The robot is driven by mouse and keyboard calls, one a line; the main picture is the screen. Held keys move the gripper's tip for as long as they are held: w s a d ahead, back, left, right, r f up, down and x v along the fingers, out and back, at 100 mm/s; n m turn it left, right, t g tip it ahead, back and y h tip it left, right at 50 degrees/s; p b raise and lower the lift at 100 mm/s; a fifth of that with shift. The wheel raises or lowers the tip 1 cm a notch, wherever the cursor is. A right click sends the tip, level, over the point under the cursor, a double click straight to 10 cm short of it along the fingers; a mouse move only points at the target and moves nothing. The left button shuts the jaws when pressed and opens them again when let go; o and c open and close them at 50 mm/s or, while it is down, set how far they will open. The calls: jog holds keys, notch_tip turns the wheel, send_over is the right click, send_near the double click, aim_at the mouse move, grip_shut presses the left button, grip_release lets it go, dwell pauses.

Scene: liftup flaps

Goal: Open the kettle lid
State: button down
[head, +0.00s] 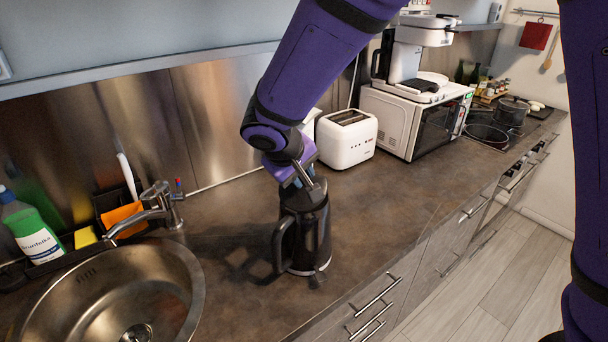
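A dark kettle (317,228) stands upright on the brown counter, to the right of the sink. Its handle (279,248) faces the left front. The dark lid (304,197) is on top and looks closed, though my gripper partly covers it. My gripper (304,178) points down at the kettle's top from above, with its metallic finger part at or just over the lid. Whether it touches the lid, and how far apart its fingertips are, I cannot tell.
The sink (118,290) and its tap (150,208) lie to the left. A white toaster (346,140) and a white microwave (412,122) with a coffee machine (416,50) on top stand behind to the right. The counter (385,205) right of the kettle is clear.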

jog(key=s+t+h, duration=0.1)
jog(key=s+a+t+h, duration=0.1)
jog(key=t, duration=0.1)
jog(key=shift+a+r, duration=0.2)
jog(key=shift+r, duration=0.2)
jog(key=shift+s+a+r+t+h, duration=0.1)
jog(key=shift+s+a+t+h, duration=0.15)
jog(key=shift+s+t+h, duration=0.25)
jog(key=shift+s+a+t+h, duration=0.25)
jog(key=shift+s+t, duration=0.1)
jog(key=shift+t, duration=0.35)
jog(key=shift+s+a, duration=0.2)
jog(key=shift+s, duration=0.2)
jog(key=c, duration=0.9)
grip_release()
jog(key=shift+c, duration=0.2)
jog(key=shift+a, duration=0.1)
jog(key=v, duration=1)
jog(key=shift+s+a, duration=0.15)
jog(key=shift+s, duration=0.15)
